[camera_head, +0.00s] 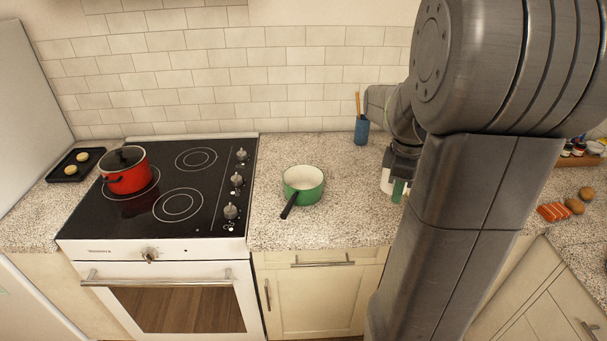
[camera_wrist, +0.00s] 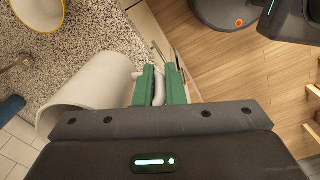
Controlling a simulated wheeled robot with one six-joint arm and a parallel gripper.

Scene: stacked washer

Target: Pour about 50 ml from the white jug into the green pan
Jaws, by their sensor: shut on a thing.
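The green pan (camera_head: 303,186) with a cream inside stands on the speckled counter, right of the stove, its black handle towards the front. My gripper (camera_wrist: 160,75) has green fingers shut on the handle of the white jug (camera_wrist: 88,88). In the head view my gripper (camera_head: 398,191) and a small white part of the jug (camera_head: 386,181) show right of the pan, apart from it. My arm hides most of the jug there. I cannot tell the jug's exact tilt or see its contents. The pan is not seen in the wrist view.
A blue utensil holder (camera_head: 361,130) stands by the tiled wall behind the gripper. A red pot (camera_head: 124,171) is on the stove. Counter between pan and gripper is clear.

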